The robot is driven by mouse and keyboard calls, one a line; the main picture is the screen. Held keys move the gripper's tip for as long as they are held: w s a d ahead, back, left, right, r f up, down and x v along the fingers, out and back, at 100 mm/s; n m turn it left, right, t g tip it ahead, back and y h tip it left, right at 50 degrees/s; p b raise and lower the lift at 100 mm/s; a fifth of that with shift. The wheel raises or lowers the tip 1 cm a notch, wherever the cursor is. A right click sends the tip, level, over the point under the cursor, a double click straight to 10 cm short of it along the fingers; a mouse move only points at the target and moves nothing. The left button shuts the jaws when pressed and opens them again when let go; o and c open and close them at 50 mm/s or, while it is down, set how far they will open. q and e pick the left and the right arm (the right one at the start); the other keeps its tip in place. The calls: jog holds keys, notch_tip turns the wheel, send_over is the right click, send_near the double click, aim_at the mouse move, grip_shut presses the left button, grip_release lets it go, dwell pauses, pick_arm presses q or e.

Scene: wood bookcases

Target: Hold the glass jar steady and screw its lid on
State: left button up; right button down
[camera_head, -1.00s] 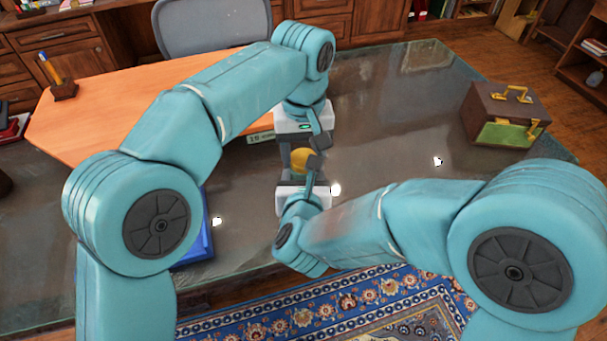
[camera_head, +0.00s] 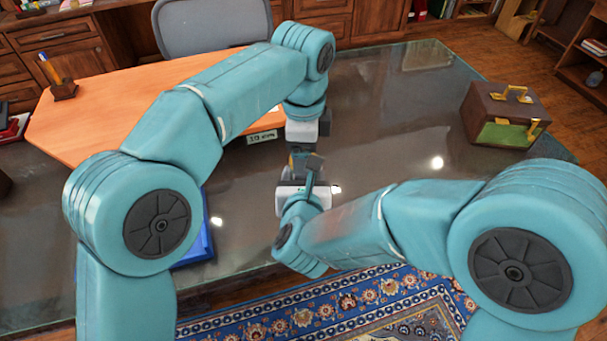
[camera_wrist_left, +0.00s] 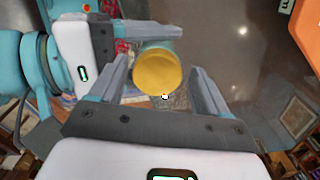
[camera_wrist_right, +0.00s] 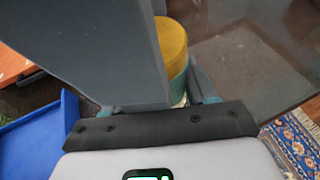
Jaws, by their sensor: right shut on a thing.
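The glass jar is teal-tinted with a yellow lid on top; jar (camera_wrist_right: 179,72) and lid (camera_wrist_right: 170,42) show in the right wrist view. In the left wrist view I see the round lid (camera_wrist_left: 159,73) from above and a strip of the jar (camera_wrist_left: 157,47). My right gripper (camera_head: 304,170) is shut on the jar from the near side, above the desk. My left gripper (camera_wrist_left: 160,68) is open over it, its fingers either side of the lid with small gaps. In the head view, grippers hide most of jar and lid. Whether the lid is seated is unclear.
The glass-topped desk (camera_head: 400,120) has free room to the right. A brown box with brass handle (camera_head: 505,115) stands at right. A blue tray (camera_head: 195,245) lies at left near the front edge. A pen holder (camera_head: 62,85) is at far left.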

pick_arm(q)
jog(key=shift+s, duration=0.15)
pick_arm(e)
jog(key=shift+w, duration=0.1)
pick_arm(q)
jog(key=shift+r, duration=3.75)
